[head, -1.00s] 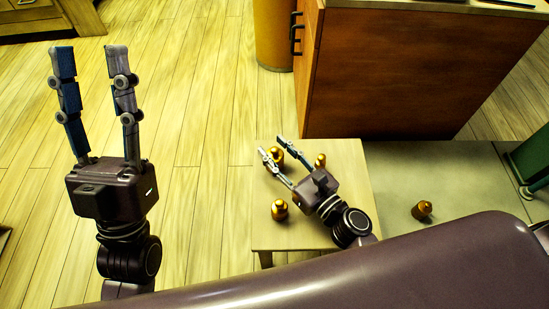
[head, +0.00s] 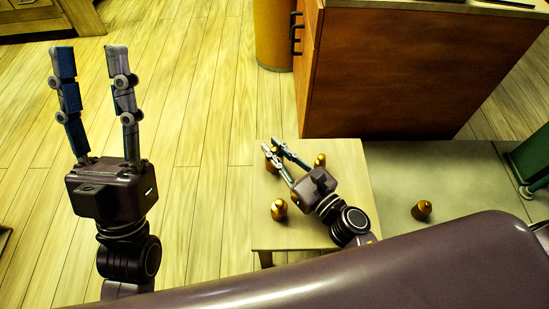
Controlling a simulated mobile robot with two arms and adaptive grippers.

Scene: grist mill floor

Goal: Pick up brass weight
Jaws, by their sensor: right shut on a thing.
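Several brass weights stand on a small pale wooden table (head: 345,180) in the head view. My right gripper (head: 271,146) reaches over the table's far left part, its fingers shut on one brass weight (head: 277,161), which they partly cover. I cannot tell whether that weight is off the table. Another brass weight (head: 279,209) stands near the left edge. A third brass weight (head: 320,160) is to the right of the gripper, partly hidden. My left gripper (head: 88,54) is open and empty, above the floor at the left.
Another brass weight (head: 421,210) is on the grey slab (head: 470,185) right of the table. A wooden cabinet (head: 400,70) with a dark handle stands behind. A yellow cylinder (head: 273,35) is beside it. Plank floor (head: 190,110) lies open left of the table.

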